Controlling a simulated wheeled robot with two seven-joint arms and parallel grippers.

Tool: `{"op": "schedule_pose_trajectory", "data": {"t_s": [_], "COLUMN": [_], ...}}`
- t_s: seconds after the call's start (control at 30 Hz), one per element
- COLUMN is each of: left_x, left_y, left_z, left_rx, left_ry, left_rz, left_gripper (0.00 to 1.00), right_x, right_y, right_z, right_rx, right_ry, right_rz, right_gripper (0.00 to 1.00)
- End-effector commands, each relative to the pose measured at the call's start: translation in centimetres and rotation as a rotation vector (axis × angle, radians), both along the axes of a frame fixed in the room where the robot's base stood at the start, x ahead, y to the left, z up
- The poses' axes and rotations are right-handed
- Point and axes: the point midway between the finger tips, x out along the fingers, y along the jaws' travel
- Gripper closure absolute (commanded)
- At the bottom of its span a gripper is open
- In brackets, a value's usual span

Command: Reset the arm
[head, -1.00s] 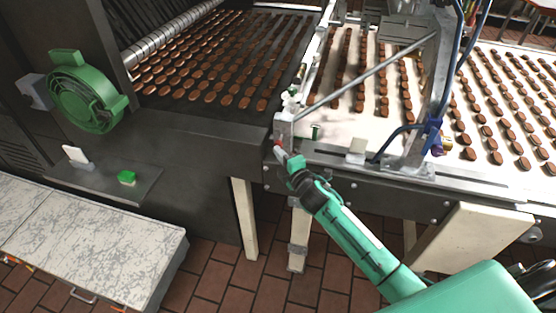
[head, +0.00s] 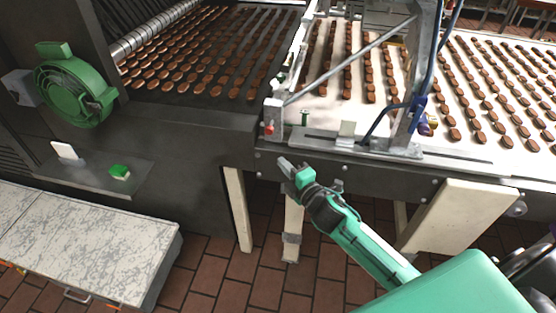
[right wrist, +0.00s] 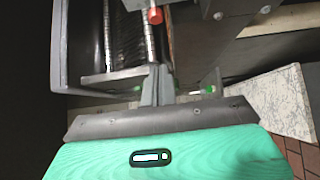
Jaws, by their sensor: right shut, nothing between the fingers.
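My green right arm (head: 365,250) reaches in from the lower right. My left gripper is not in any view.
Rows of brown cookies lie on the dark belt (head: 262,72) and the white belt (head: 335,108). A green round wheel (head: 75,85) and a green button (head: 120,172) are at left. A scratched white cabinet (head: 85,245) stands lower left. Brick floor is open below.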

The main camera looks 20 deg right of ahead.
Motion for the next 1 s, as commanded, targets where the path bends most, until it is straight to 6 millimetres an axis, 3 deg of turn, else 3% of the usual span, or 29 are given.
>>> {"op": "schedule_pose_trajectory", "data": {"t_s": [0.2,0.73,0.87,0.97,1.0], "left_x": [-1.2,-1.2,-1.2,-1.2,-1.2], "left_y": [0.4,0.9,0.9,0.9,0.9], "left_z": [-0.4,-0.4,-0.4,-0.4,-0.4], "left_rx": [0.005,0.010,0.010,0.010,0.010], "left_ry": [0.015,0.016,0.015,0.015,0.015], "left_rz": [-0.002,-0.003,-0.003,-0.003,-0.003], "left_gripper": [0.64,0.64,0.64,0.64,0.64], "right_x": [-1.0,-0.9,-0.8,-1.2,-1.6], "right_y": [-0.2,-0.3,-1.1,-2.2,-2.7], "right_z": [0.0,-0.3,-4.1,-10.1,-13.1], "right_rx": [-0.001,0.004,0.053,0.132,0.172], "right_ry": [0.000,0.007,0.084,0.204,0.262], "right_rz": [-0.001,-0.003,-0.028,-0.073,-0.098], "right_gripper": [1.00,1.00,1.00,1.00,1.00]}}
